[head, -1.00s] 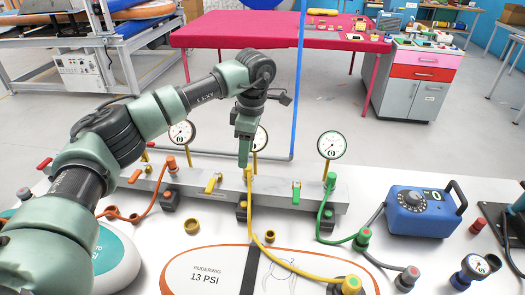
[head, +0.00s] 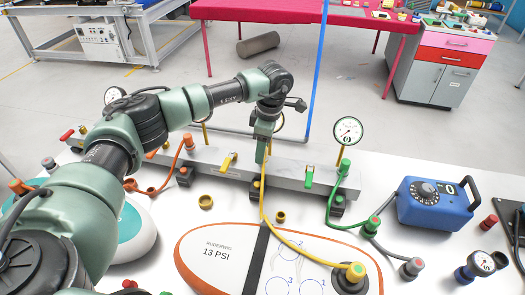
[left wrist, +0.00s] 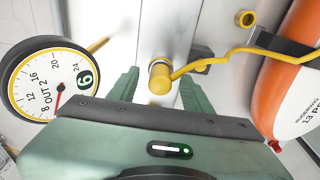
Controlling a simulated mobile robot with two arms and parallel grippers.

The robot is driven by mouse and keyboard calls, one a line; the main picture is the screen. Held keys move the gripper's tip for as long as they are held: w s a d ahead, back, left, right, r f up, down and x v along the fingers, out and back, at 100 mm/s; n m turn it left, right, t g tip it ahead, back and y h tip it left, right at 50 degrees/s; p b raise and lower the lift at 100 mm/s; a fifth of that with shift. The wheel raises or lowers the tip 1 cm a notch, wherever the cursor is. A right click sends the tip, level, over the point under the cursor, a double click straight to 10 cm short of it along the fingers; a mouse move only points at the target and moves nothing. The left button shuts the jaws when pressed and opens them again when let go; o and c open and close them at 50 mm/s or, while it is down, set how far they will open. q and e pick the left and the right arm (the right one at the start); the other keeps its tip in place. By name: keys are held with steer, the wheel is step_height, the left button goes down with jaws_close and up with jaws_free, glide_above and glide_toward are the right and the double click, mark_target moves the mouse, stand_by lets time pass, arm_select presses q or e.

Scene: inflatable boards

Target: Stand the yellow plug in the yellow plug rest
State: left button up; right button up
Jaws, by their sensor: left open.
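My left gripper (left wrist: 160,92) points down over the manifold. Its fingers are open on either side of the plug, with visible gaps. In the head view the gripper (head: 262,158) hides most of the plug. Two small yellow-brass cups lie on the white table: a wider one (head: 205,201) and a smaller one (head: 280,216). I cannot tell which is the yellow plug rest. My right gripper is not in view.
The orange-rimmed board (head: 215,262) fills the table's front middle. A gauge (left wrist: 50,90) is close beside the left gripper. A green hose (head: 333,205) and a blue box (head: 435,203) are to the right. White table is bare around the cups.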

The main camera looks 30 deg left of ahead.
arm_select(q)
jaws_close()
